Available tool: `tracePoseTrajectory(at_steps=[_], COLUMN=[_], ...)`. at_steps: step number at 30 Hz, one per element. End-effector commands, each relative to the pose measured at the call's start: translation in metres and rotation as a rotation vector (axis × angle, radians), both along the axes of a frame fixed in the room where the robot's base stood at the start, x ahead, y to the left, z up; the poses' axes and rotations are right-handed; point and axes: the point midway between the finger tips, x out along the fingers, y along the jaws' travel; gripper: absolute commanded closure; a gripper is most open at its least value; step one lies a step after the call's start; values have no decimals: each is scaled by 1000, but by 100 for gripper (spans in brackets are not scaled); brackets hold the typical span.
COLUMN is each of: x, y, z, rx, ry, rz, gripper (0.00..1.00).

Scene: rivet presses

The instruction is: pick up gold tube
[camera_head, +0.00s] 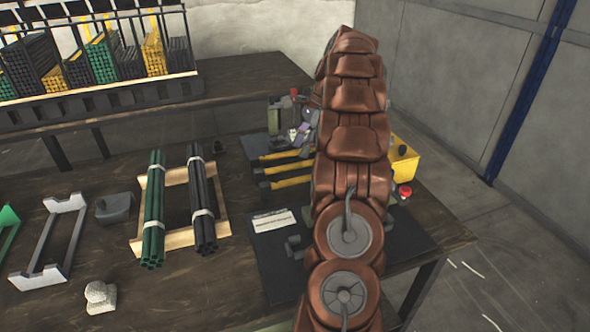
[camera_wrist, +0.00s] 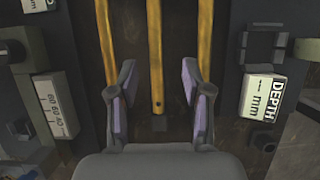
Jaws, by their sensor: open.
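Three gold tubes (camera_head: 287,168) lie side by side on the dark press mat, left of my arm in the head view. In the wrist view they run lengthwise from the top, and the middle gold tube (camera_wrist: 155,55) passes between my fingers, its near end with a small hole showing. My gripper (camera_wrist: 159,78) is open, with purple-lined pads on either side of the middle tube and apart from it.
A label block (camera_wrist: 264,97) marked DEPTH mm stands at right, a scale block (camera_wrist: 56,105) at left. On the table are green tubes (camera_head: 154,205) and dark tubes (camera_head: 203,200) on a wooden pallet. A yellow box (camera_head: 404,163) with a red button stands right of my arm.

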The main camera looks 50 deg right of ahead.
Motion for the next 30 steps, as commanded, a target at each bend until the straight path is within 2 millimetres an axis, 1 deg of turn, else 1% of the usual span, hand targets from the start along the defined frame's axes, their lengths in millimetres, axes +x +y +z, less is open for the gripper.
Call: tracePoseTrajectory(at_steps=[4,11,14,19,24,30], x=[0,2,2,2,6,7], y=[6,7,10,16,23,24], z=[-12,-21,-27,-46,-64,-67], rx=[6,1,1,5,4,2], ry=[5,2,2,5,3,2], rz=[2,1,1,0,2,2], gripper=[51,51,51,51,51,51])
